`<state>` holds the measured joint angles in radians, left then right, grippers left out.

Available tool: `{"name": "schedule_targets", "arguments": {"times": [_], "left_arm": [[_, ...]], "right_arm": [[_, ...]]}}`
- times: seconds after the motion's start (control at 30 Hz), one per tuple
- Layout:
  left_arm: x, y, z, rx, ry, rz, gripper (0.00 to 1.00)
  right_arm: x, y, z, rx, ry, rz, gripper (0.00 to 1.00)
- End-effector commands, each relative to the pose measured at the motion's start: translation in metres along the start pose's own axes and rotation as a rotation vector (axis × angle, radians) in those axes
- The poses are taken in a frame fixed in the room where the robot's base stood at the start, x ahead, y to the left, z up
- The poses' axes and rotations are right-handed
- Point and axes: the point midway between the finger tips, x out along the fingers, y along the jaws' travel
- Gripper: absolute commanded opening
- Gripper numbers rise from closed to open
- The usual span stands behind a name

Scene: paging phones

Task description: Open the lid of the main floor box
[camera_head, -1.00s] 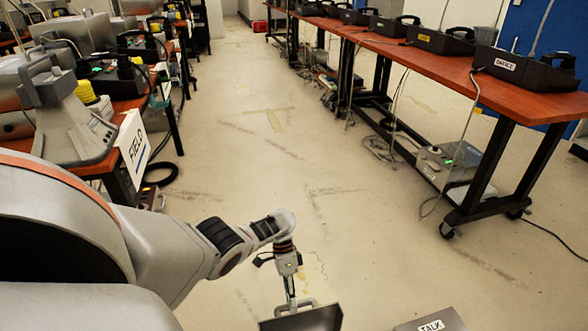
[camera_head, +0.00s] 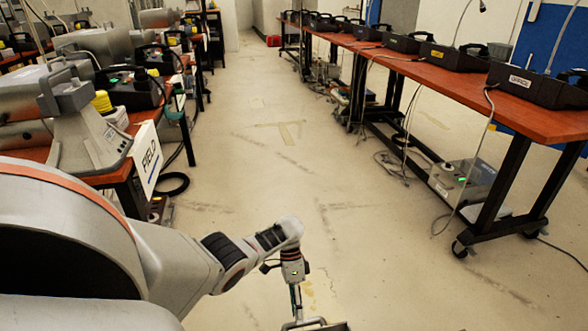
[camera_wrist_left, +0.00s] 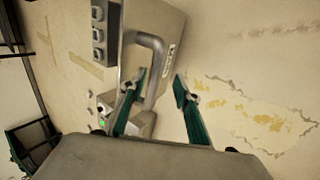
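The grey box part with a raised handle, labelled with small text, fills the upper middle of the left wrist view; its face (camera_wrist_left: 172,25) is flat and its handle (camera_wrist_left: 150,42) is a U-shaped bar. My left gripper (camera_wrist_left: 160,86) is open, its two teal fingers apart at the handle's near end. One finger overlaps the handle in the picture; contact cannot be told. In the head view my left gripper (camera_head: 296,305) points down at the handle (camera_head: 305,323) at the bottom edge. Most of the box is cut off there, so the lid's angle is unclear. My right gripper is not seen.
A long table (camera_head: 440,82) with black phone units runs along the right. A grey floor unit (camera_head: 467,182) sits beneath it among cables. Another loaded table (camera_head: 122,172) with a FIELD sign (camera_head: 148,160) stands left. The floor between (camera_head: 265,175) is mostly clear.

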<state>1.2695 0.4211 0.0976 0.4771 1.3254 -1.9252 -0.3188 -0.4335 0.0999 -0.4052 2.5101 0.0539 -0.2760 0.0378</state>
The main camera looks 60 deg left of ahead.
Motion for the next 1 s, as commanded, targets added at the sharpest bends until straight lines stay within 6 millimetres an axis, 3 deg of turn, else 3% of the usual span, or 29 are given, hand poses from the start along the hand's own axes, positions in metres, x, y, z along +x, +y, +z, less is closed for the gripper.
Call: {"name": "schedule_targets", "arguments": {"times": [0.2, 0.4, 0.6, 1.0], "left_arm": [[-0.048, -0.002, 0.001, 0.0, 0.001, -0.004, 0.32], [-0.08, -0.002, 0.002, -0.002, -0.001, -0.003, 0.32], [-0.092, -0.001, 0.002, -0.002, -0.003, -0.001, 0.32], [-0.094, -0.001, 0.002, -0.003, -0.003, -0.002, 0.32]], "right_arm": [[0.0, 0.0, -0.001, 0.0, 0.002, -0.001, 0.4], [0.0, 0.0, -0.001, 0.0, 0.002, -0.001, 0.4], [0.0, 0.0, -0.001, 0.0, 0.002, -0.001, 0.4], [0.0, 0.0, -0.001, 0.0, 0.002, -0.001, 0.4]]}}
